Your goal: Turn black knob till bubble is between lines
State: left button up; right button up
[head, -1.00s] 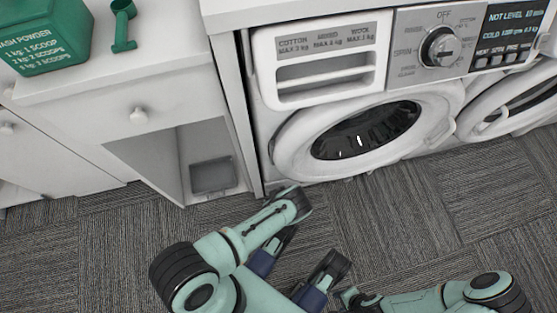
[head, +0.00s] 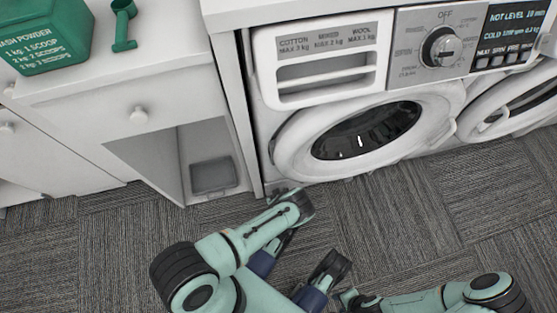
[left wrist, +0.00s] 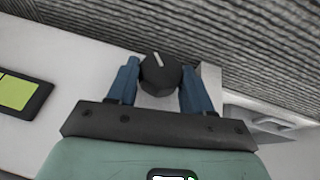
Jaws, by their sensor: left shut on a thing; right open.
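The black knob (left wrist: 160,72), with a white pointer line, sits between the two blue fingers of my left gripper (left wrist: 160,82) in the left wrist view. That gripper is shut on it. A yellow-green level vial (left wrist: 17,94) in a dark frame shows at the left edge, cut off; I cannot make out its bubble. In the head view my left arm reaches to the lower left corner of the washing machine (head: 262,135); its fingers and the knob are hidden there. My right gripper (head: 311,250) is open and empty above the carpet.
The machine's display (head: 515,35) reads NOT LEVEL. A selector dial (head: 441,47) is beside it. A white cabinet (head: 85,92) with an open lower compartment stands left, bearing a green wash powder box (head: 45,35) and a green scoop (head: 123,25). Grey carpet (head: 420,225) is free at right.

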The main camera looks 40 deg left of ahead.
pick_arm(q)
jog(key=shift+w+d+m+g+y, duration=0.2)
jog(key=shift+m+g+y, duration=0.2)
jog(key=shift+g+y, duration=0.6)
jog(key=shift+w+g+y, duration=0.1)
jog(key=shift+g+y, duration=0.6)
jog(key=shift+g, duration=0.2)
jog(key=o, duration=1)
jog(key=p+v, duration=0.1)
jog(key=v, duration=0.3)
jog(key=p+v, duration=0.2)
jog(key=v, duration=0.3)
jog(key=p+v, duration=0.2)
jog(key=v, duration=0.2)
jog(key=shift+w+d, duration=0.25)
pick_arm(e)
jog(key=w+a+r+t, duration=0.1)
jog(key=w+r+t, duration=0.2)
jog(key=w+r, duration=0.3)
jog(key=w, duration=0.4)
jog(key=shift+a+r+n+t, duration=0.15)
jog(key=shift+r+n+t, duration=0.15)
